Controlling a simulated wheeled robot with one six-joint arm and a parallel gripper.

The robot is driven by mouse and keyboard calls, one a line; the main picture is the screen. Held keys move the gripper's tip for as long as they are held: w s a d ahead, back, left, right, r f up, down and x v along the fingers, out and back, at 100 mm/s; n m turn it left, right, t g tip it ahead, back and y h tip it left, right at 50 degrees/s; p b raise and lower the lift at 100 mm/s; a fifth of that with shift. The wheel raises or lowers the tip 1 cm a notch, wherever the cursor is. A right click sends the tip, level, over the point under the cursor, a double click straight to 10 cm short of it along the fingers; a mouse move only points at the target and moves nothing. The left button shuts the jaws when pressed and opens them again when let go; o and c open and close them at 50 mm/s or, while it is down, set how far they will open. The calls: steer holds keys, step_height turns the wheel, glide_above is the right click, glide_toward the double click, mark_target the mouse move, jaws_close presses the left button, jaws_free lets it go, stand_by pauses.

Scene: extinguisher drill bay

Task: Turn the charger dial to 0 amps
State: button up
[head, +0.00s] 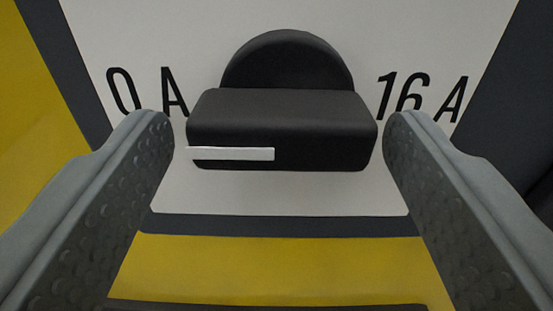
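The charger dial (290,112) is a black knob with a round base and a thick grip bar lying level across the picture. A white pointer stripe (232,154) runs along the left half of the bar's front face, its outer end at the left, on the "0 A" side. The label "0 A" (146,91) is at the upper left and "16 A" (422,97) at the upper right. My gripper (279,130) is open, one finger beyond each end of the bar. A small gap shows at each side, and I see no contact.
The dial sits on a white plate (290,196) with a dark grey border. Yellow panel surface (285,268) shows below and at the left. A dark area (515,90) lies at the right. No loose object stands between the fingers and the dial.

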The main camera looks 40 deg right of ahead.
steer(key=v, duration=1.7)
steer(key=shift+s+a, duration=0.15)
steer(key=s+a+r+n+t+y, duration=0.2)
steer(key=s+a+r+y, duration=0.25)
steer(key=s, duration=0.35)
steer(key=s+a+r+n+t+y, duration=0.2)
steer(key=s+a+r+y, duration=0.1)
steer(key=s+a+r, duration=0.4)
steer(key=s+a+f+n+y, duration=0.1)
steer(key=s+f, duration=0.1)
steer(key=s, duration=0.7)
steer(key=s+a+f+n+g+y, duration=0.1)
steer(key=s+a+f, duration=0.1)
steer(key=s, duration=0.8)
steer(key=shift+s+n+g, duration=0.2)
steer(key=shift+n+g, duration=0.1)
